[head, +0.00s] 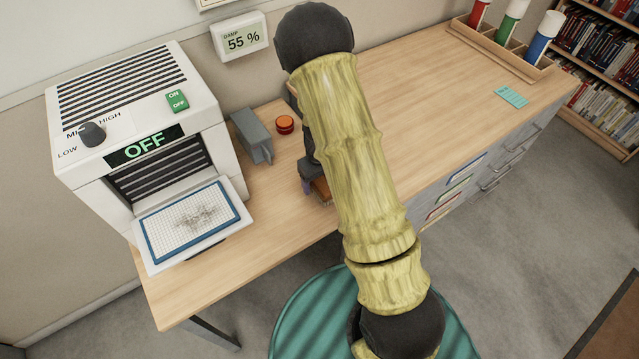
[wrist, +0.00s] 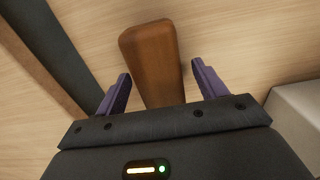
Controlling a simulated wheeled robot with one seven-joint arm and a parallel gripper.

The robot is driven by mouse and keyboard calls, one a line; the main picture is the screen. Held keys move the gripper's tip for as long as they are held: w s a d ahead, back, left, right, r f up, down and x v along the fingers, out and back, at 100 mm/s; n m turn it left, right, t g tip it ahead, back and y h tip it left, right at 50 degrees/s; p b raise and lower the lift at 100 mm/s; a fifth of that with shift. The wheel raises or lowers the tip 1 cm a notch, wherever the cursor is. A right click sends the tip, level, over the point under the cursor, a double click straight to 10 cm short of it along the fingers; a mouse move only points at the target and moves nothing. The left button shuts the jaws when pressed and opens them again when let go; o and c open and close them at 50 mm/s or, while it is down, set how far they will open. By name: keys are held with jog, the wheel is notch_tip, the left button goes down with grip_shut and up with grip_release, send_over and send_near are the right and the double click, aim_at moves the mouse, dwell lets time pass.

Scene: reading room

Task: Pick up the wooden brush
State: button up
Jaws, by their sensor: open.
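The wooden brush (wrist: 152,60) shows in the wrist view as a brown wooden handle on the pale wood tabletop. My gripper (wrist: 158,83) is open, with one purple finger on each side of the handle. A gap shows between the handle and each finger. The near end of the brush is hidden behind the gripper body. In the head view, a small brown part of the brush (head: 321,189) shows beside a purple finger of my gripper (head: 308,186). My arm hides most of the brush and gripper there.
A white machine (head: 140,130) reading OFF stands at the left, with a blue-framed mesh (head: 165,245) on its front tray. A grey block (head: 251,136) and an orange-red round item (head: 285,124) sit close left of my gripper. The tabletop (head: 420,110) at right is mostly clear.

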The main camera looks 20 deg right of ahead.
dwell(0.4)
jog(key=c, duration=1.1)
jog(key=shift+r, duration=0.1)
jog(key=shift+c, duration=0.2)
notch_tip(320, 180, up, 10)
jog(key=shift+o, duration=0.9)
jog(key=shift+a, duration=0.1)
